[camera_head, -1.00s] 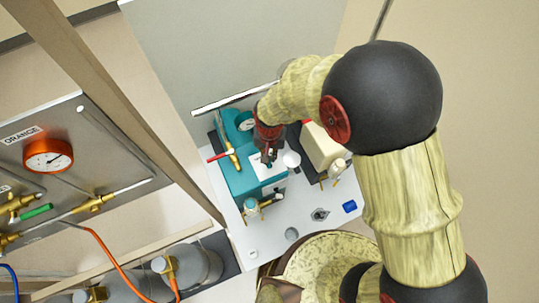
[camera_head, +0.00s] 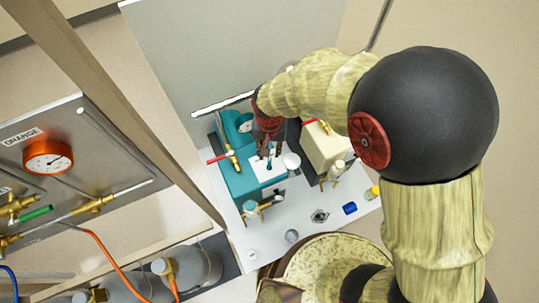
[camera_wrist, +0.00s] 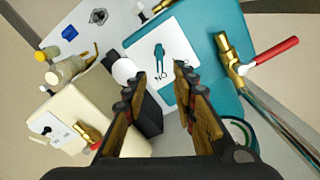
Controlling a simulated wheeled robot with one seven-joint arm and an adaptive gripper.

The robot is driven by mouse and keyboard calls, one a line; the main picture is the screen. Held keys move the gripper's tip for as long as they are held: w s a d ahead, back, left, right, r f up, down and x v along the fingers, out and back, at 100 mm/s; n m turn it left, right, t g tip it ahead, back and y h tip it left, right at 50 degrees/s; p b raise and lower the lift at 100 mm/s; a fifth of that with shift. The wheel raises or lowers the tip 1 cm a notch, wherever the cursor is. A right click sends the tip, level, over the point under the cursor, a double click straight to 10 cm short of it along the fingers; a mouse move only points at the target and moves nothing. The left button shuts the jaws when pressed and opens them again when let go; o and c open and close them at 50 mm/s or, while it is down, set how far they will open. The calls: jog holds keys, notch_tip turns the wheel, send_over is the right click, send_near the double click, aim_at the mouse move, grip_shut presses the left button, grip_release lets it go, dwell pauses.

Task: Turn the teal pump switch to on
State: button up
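The teal pump (camera_head: 240,183) stands on the white bench, with a white switch plate (camera_wrist: 178,32) on its top. The teal switch (camera_wrist: 159,55) shows in the wrist view as a slim lever on that plate. Its narrow end points down the picture towards one of two small marks, too small to read. The switch also shows in the head view (camera_head: 269,162), just below the fingers. My gripper (camera_wrist: 158,88) is open and empty above the plate, its fingers apart and clear of the switch. It also shows in the head view (camera_head: 269,150).
A cream pump (camera_head: 325,147) stands close on the right. A white round knob (camera_wrist: 123,71) is near my left finger in the wrist view. A red-handled brass valve (camera_wrist: 270,57) is beside the teal pump. A gas panel (camera_head: 65,165) is at left.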

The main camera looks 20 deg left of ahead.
aim_at(270, 160)
notch_tip(270, 160, up, 6)
jog(key=shift+r, duration=0.2)
dwell(0.9)
